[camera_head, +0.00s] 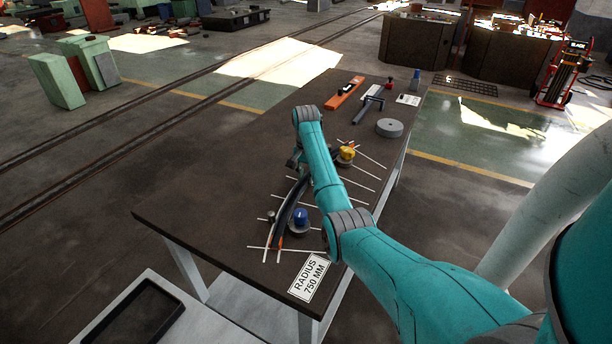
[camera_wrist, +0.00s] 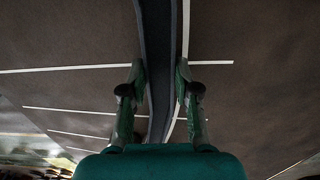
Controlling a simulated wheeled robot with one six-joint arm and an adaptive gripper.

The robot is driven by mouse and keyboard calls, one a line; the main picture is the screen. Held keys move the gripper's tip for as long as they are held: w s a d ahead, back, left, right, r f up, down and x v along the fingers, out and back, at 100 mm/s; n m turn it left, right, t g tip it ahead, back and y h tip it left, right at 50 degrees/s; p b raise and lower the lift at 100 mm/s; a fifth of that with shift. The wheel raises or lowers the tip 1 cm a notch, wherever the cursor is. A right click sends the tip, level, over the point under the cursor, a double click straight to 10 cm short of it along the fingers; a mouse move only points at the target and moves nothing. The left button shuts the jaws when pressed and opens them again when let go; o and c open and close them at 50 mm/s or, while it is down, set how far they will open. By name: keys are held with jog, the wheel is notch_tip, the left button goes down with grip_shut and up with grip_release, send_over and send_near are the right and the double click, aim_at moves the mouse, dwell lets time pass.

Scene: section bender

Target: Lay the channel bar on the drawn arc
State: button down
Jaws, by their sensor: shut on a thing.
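The channel bar (camera_head: 285,212) is a dark, gently curved bar over the near half of the table; my arm hides its middle. In the wrist view the channel bar (camera_wrist: 160,50) runs lengthwise between my fingers. My gripper (camera_wrist: 159,75) is shut on it, one finger on each side. The drawn arc (camera_wrist: 186,25) shows as a white line close along the bar's right side, partly hidden by bar and finger. White cross lines (camera_wrist: 65,69) run out from it. I cannot tell whether the bar touches the table.
On the dark table (camera_head: 215,190), a blue-topped piece (camera_head: 300,217) and a yellow-topped piece (camera_head: 346,154) stand beside the bar. A RADIUS 750 MM card (camera_head: 308,276) lies at the near edge. A grey disc (camera_head: 389,127) and orange tool (camera_head: 345,93) lie farther back. The table's left is clear.

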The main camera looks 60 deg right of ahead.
jog(key=c, duration=0.8)
grip_release()
jog(key=shift+o, duration=0.2)
jog(key=shift+r, duration=0.1)
notch_tip(320, 180, up, 7)
jog(key=shift+r, duration=0.15)
